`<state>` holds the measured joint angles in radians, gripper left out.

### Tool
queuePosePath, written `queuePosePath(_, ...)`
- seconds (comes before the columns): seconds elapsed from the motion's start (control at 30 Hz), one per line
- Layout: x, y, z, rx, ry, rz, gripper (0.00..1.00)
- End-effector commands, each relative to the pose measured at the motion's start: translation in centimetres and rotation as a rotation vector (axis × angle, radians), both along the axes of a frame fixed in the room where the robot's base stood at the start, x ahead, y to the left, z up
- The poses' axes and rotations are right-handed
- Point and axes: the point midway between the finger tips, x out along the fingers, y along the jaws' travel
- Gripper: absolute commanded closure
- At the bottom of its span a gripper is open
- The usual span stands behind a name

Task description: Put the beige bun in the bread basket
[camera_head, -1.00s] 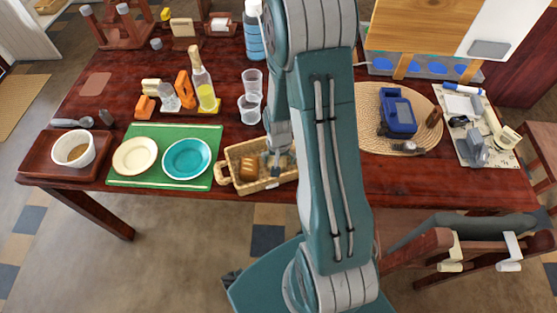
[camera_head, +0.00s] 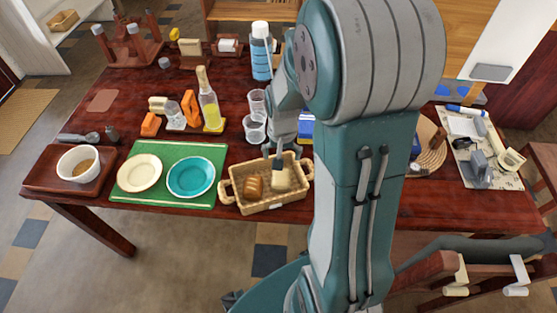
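The beige bun (camera_head: 279,181) is inside the wicker bread basket (camera_head: 264,207), in its right part, beside a brown loaf (camera_head: 253,187). The basket stands near the front edge of the red-brown table. My gripper (camera_head: 273,155) is just above the back part of the basket, over the beige bun. Its two fingers look spread apart, with nothing clearly held between them. It is small in the picture, so I cannot tell whether a fingertip touches the bun.
A green mat (camera_head: 133,197) with a cream plate (camera_head: 139,173) and a teal plate (camera_head: 191,177) lies left of the basket. Clear glasses (camera_head: 255,129) stand close behind it. My arm hides the table just right of the basket.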

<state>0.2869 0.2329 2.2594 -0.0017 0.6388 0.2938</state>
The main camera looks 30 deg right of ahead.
Motion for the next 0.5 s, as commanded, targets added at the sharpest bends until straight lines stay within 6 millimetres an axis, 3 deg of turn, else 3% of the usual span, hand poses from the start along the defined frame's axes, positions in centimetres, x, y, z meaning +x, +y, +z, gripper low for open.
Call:
queuePosePath(0.27, -1.6, 3.6, 8.4, -0.042, -0.142, 0.168, 0.0)
queuePosePath(0.5, -5.1, 6.8, 14.6, -0.081, -0.274, 0.328, 0.0)
